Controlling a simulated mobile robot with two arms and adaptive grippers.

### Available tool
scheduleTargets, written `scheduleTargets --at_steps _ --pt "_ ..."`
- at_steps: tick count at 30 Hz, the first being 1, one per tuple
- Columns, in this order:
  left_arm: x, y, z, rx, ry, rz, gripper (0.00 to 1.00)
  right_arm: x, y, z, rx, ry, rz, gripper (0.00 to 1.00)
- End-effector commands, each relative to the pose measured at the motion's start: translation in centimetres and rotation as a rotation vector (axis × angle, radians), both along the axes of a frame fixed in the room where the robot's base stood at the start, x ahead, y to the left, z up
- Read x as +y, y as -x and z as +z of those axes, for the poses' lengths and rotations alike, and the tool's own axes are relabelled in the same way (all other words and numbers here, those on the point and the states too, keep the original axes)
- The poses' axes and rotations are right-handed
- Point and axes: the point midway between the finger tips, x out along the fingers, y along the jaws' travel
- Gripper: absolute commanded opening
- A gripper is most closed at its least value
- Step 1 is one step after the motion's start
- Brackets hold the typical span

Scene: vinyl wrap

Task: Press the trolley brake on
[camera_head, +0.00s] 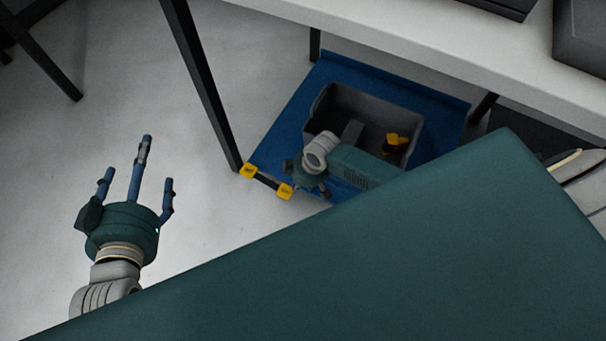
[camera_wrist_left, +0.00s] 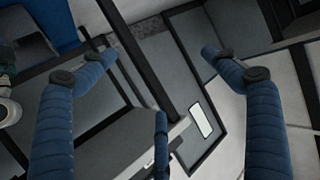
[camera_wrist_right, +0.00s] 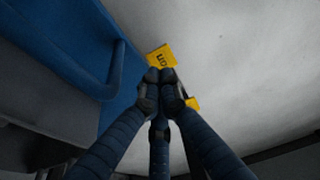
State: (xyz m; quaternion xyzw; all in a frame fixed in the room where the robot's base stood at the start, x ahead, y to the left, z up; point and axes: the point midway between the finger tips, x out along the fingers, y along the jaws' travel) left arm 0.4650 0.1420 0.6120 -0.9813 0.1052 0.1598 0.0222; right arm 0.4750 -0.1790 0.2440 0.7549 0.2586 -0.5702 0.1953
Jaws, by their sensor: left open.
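The blue trolley (camera_head: 292,118) stands low on the floor under the white table. At its near left corner is a brake bar with two yellow ends (camera_head: 285,191) joined by a dark piece. My right gripper (camera_head: 304,186) is beside the right yellow end, its fingers partly hidden. In the right wrist view my right gripper (camera_wrist_right: 160,78) has its fingers together and empty. The tips overlap a yellow brake end (camera_wrist_right: 161,58) with dark lettering; I cannot tell whether they touch it. My left gripper (camera_head: 140,165) is open and empty over the floor at left.
A grey bin (camera_head: 322,105) sits on the trolley with a yellow item (camera_head: 397,142) inside. The white table (camera_head: 440,50) overhangs the trolley. A dark table leg (camera_head: 205,85) stands left of the trolley. The grey floor left of this leg is mostly clear.

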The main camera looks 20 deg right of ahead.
Motion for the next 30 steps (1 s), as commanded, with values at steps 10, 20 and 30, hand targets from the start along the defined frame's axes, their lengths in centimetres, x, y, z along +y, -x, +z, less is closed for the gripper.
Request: scheduleTargets --at_steps 10,20,30 --pt "2.1 4.6 -6.4 0.331 -0.077 0.023 0.87 -0.9 1.1 2.5 0.000 0.000 -0.001 0.00" --pt "3.1 7.4 -8.9 0.473 -0.109 0.033 0.87 -1.2 1.6 3.4 0.001 0.000 -0.001 0.00" --pt "3.1 7.5 -9.0 0.480 -0.111 0.034 0.87 -1.2 1.6 3.3 0.001 0.000 0.000 0.00"
